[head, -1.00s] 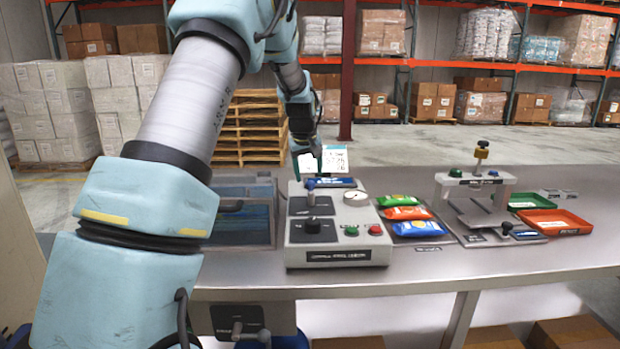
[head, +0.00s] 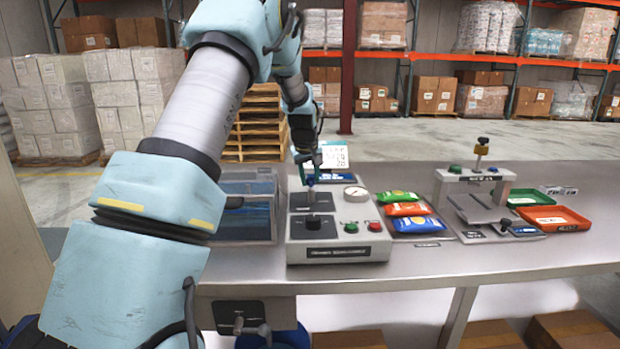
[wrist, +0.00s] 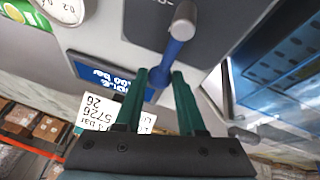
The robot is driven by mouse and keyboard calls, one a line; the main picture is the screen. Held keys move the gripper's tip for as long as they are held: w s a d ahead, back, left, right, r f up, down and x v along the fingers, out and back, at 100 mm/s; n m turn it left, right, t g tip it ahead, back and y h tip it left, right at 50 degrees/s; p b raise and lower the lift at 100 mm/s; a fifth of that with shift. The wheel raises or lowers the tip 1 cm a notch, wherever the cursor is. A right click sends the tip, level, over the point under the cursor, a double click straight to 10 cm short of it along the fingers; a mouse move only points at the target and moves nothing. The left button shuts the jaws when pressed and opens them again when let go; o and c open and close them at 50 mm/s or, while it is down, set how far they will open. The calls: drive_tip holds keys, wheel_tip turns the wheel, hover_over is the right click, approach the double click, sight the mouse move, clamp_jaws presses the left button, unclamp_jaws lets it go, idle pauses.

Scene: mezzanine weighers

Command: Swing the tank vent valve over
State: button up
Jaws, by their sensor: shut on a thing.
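A grey control box (head: 340,248) stands on the bench, with a blue-handled lever (head: 311,182) on its top panel. In the wrist view the blue handle (wrist: 169,62) runs from a grey pivot end to between my fingertips. My gripper (head: 310,165) has green fingers and comes down on the lever from above and behind. In the wrist view my gripper (wrist: 160,78) is shut on the end of the handle. Below the bench, a dark plate carries another valve with a grey handle (head: 238,323). I cannot read a vent label on either.
The box also has a black knob (head: 313,222), a gauge (head: 356,193), a green button (head: 351,228) and a red button (head: 375,226). A clear-lidded case (head: 246,222) stands close left. Coloured packets (head: 406,209) and a press-like stand (head: 476,177) are to the right.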

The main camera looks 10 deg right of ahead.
clamp_jaws()
idle(0.8)
